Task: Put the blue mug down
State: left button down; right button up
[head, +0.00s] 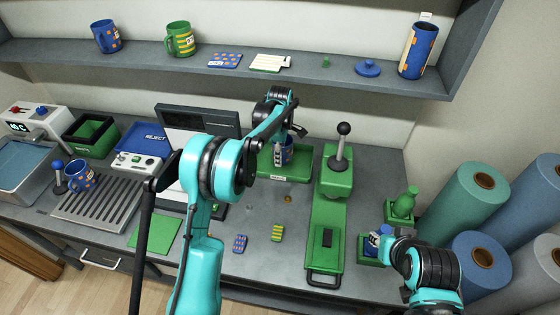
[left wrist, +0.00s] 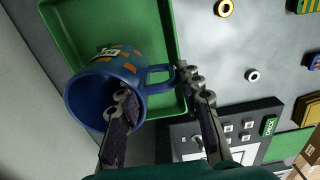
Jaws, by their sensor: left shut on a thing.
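The blue mug (left wrist: 122,78) with orange patches lies tilted in my left gripper (left wrist: 165,95), its open mouth toward the camera. One finger reaches over the mug's mouth and the other is by the handle; the gripper is shut on the mug. The mug is over or in the green tray (left wrist: 185,20); I cannot tell whether it touches the tray floor. In the head view the mug (head: 287,152) is partly hidden by my left gripper (head: 284,148) at the green tray (head: 286,179). My right gripper (head: 384,241) is at the right, its fingers unclear.
A green press (head: 331,190) with a black-knobbed lever stands right of the tray. A dark screen (head: 196,120) is to the left. Small patterned pieces lie in front. A shelf (head: 330,75) runs above.

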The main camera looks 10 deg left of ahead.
pick_arm(q)
notch_tip(320, 180, down, 3)
jog(key=shift+w+r+b, duration=0.1)
jog(key=shift+w+b, duration=0.05)
jog(key=shift+b, duration=0.25)
jog(key=shift+w, duration=0.1)
jog(key=c, duration=1.4)
grip_release()
jog(key=shift+f, duration=0.3)
jog(key=shift+c, duration=0.2)
jog(key=o, duration=0.4)
jog(key=shift+r, duration=0.1)
